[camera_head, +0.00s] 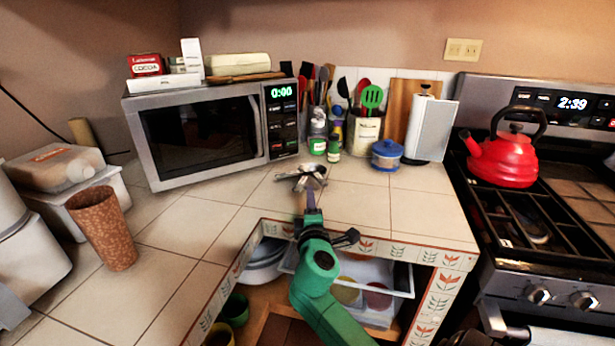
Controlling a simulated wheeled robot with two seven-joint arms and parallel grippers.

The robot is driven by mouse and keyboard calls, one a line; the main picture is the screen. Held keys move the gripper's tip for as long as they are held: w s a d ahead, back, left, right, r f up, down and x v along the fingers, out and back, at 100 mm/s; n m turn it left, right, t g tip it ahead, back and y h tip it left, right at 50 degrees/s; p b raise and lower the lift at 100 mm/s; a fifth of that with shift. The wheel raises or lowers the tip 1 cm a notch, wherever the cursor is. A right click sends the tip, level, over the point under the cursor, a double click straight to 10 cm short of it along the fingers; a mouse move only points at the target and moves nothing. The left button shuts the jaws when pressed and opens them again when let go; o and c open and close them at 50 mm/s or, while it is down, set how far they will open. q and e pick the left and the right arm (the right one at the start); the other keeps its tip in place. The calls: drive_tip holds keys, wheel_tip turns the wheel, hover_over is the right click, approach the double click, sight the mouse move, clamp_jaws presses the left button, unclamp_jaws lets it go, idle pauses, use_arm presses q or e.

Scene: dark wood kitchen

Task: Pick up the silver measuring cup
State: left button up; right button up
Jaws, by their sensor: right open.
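A small silver metal item, which looks like the silver measuring cup (302,175), lies on the tiled counter (365,207) right of the microwave's front. Its exact outline is hard to make out at this size. My right gripper (310,194) reaches over the counter's front edge from below, its tips just in front of the silver item. It is open, seen nearly edge-on, with nothing visibly held. Whether the tips touch the item cannot be told. My left gripper is out of view.
A microwave (200,133) stands behind on the left. Bottles, a utensil crock (367,135), a blue-lidded jar (386,155) and a paper towel roll (430,128) stand behind. A brown cup (104,229) stands left. A red kettle (505,158) sits on the stove. Open shelves lie below.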

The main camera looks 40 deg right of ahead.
sight(304, 181)
drive_tip(key=x, duration=0.8)
drive_tip(key=shift+w+p, duration=0.4)
drive_tip(key=shift+w, duration=0.05)
drive_tip(key=shift+s, duration=0.1)
clamp_jaws()
idle(0.6)
